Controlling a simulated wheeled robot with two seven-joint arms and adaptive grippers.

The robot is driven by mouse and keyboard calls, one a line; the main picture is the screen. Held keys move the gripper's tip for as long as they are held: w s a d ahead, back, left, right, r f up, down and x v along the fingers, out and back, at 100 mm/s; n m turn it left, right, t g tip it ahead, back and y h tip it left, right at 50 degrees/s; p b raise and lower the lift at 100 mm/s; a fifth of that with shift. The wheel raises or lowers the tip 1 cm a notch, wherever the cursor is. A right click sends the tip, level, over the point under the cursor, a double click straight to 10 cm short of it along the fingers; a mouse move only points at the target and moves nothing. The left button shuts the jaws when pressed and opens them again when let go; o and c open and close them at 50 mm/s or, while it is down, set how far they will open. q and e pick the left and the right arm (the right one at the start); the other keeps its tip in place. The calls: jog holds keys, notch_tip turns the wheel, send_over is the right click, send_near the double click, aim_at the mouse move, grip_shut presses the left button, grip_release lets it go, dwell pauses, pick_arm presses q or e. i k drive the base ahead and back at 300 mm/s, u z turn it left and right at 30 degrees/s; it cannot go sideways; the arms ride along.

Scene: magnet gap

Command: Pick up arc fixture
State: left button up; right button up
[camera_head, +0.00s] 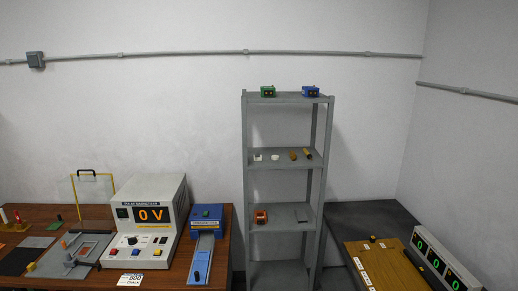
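I cannot tell for sure which object is the arc fixture. A grey flat fixture with a lever-like part and an orange block (78,252) lies on the brown table (216,248) at the left. A clear upright panel with a black handle (90,188) stands behind it. Neither of my grippers is in view.
A white power unit reading 0 V (150,222) and a blue device with a track (205,235) stand on the left table. The shelf top holds green (268,91) and blue boxes (311,91). A wooden board (385,268) and green-display panel (442,262) are at lower right.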

aim_at(264, 92)
jog(key=i, duration=0.25)
jog(key=u, duration=2.75)
jog(key=k, duration=0.4)
jog(key=z, duration=2.3)
jog(key=i, duration=1.65)
jog(key=u, duration=0.1)
